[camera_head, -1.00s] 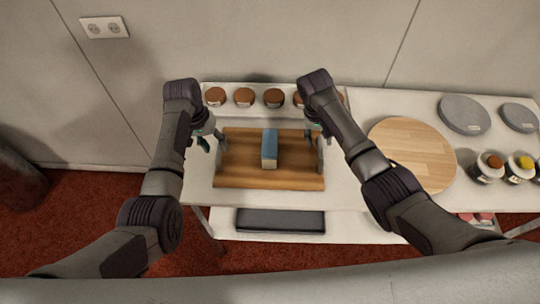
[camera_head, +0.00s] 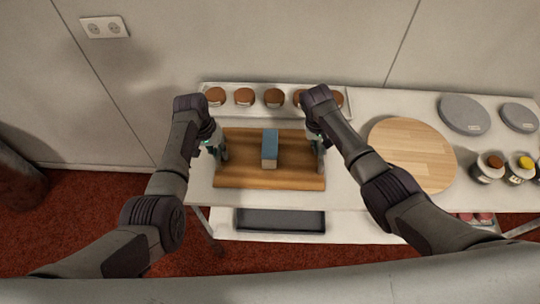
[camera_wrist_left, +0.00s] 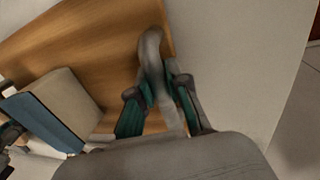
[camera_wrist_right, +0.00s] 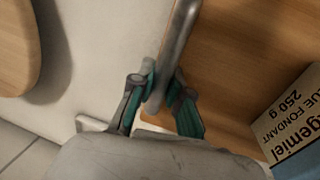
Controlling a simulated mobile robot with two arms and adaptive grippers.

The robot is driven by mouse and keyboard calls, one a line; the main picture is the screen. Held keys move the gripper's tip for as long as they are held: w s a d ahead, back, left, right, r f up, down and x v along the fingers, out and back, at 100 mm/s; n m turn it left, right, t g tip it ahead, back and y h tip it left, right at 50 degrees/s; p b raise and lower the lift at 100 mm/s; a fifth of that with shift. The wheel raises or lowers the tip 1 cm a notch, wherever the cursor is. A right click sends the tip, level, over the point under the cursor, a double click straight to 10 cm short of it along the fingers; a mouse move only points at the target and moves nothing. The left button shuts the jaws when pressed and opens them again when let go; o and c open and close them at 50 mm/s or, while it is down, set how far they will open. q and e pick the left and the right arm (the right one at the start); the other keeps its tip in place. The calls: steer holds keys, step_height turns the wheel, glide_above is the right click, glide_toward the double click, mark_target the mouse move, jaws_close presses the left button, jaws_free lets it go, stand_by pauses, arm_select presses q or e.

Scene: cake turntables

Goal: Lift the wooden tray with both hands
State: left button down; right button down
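The wooden tray (camera_head: 235,175) lies flat on the white table with a blue and cream box (camera_head: 270,148) standing on it. Its left metal handle (camera_wrist_left: 151,50) and right metal handle (camera_wrist_right: 178,35) show in the wrist views. My left gripper (camera_head: 221,150) is at the tray's left end; in the left wrist view its fingers (camera_wrist_left: 163,80) are closed around the left handle. My right gripper (camera_head: 319,145) is at the right end; in the right wrist view its fingers (camera_wrist_right: 162,85) are closed around the right handle. No gap shows under the tray.
A white tray with several brown-topped jars (camera_head: 244,97) stands behind. A round wooden board (camera_head: 412,155) is close on the right. Grey discs (camera_head: 464,114) and small jars (camera_head: 487,168) are further right. A dark tray (camera_head: 280,220) lies on the lower shelf.

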arm_select(q)
steer(key=shift+w+r, duration=0.1)
steer(key=shift+r, duration=0.05)
arm_select(e)
steer(key=shift+w+r, duration=0.1)
steer(key=shift+r, duration=0.05)
